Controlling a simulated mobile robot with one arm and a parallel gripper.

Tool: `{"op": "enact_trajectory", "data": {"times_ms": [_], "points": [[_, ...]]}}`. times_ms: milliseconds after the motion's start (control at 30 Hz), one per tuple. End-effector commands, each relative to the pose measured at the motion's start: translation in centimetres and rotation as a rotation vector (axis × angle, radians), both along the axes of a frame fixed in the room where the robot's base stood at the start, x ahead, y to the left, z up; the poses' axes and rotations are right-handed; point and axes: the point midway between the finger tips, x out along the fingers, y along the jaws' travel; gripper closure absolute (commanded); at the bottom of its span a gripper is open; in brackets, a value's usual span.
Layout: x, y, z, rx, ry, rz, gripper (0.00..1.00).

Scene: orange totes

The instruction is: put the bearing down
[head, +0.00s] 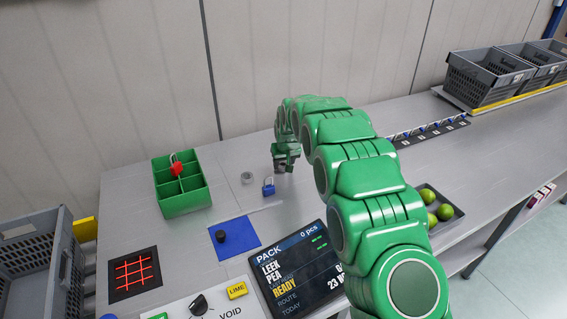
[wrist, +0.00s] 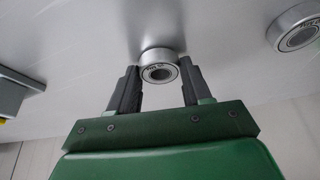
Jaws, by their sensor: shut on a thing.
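In the wrist view my gripper (wrist: 158,80) is shut on a silver bearing (wrist: 159,55), a short metal ring with a dark centre and a marked face. One dark finger is on each side of it. The bearing is close to the grey table top, but I cannot tell if it touches. In the head view my gripper (head: 284,168) points down over the back of the table, and the held bearing is hard to make out there. A second bearing (wrist: 295,32) stands on the table at the right of the wrist view; a grey ring (head: 247,177) shows left of my gripper in the head view.
A blue padlock (head: 268,188) is near my gripper. A green divided box (head: 183,201) with a red padlock (head: 177,168) is at left. A blue mat (head: 235,239) holds a dark knob-like piece (head: 221,236). A display (head: 300,275) is in front.

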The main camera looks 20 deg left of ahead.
Motion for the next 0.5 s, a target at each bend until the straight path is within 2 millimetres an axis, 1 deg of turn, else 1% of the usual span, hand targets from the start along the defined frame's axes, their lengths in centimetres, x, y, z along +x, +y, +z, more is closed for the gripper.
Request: {"op": "enact_trajectory", "data": {"times_ms": [100,133,200,300,500], "points": [[0.02,-0.01,-0.25,0.0,0.0,0.0,0.84],[0.01,-0.01,-0.27,0.0,0.0,0.0,0.5],[0.02,-0.01,-0.25,0.0,0.0,-0.001,0.39],[0.02,-0.01,-0.23,0.0,0.0,-0.001,0.26],[0.02,-0.02,-0.24,0.0,0.0,-0.001,0.26]]}}
